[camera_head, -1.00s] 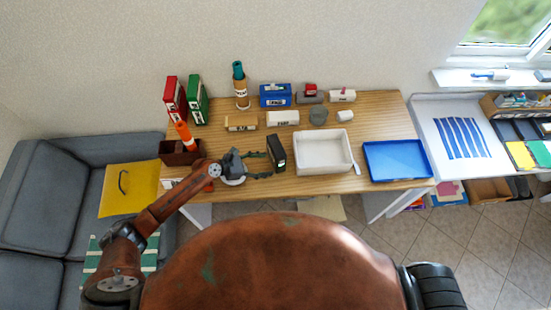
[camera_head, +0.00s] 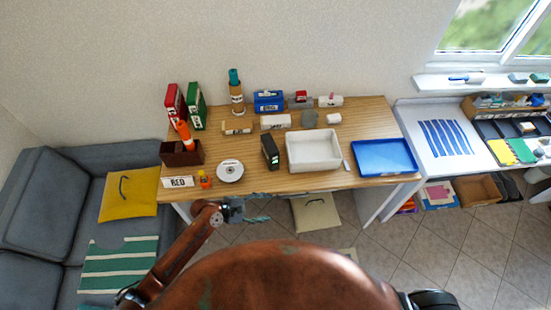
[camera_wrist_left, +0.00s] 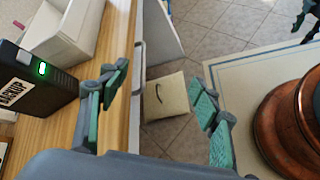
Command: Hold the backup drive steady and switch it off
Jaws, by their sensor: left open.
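The backup drive (camera_head: 270,151) is a black upright box near the front of the wooden table, left of the white tray. In the left wrist view the drive (camera_wrist_left: 38,88) shows a white label and a lit green light at the left edge. My left gripper (camera_head: 262,209) is open and empty, just off the table's front edge and below the drive in the head view. Its spread fingers (camera_wrist_left: 160,95) show in the left wrist view, with the drive outside them to the left. A dark jointed part at that view's top right may be my right gripper, cut off by the edge.
A white tray (camera_head: 314,164) stands right of the drive and a blue tray (camera_head: 384,170) farther right. Several boxes line the back.

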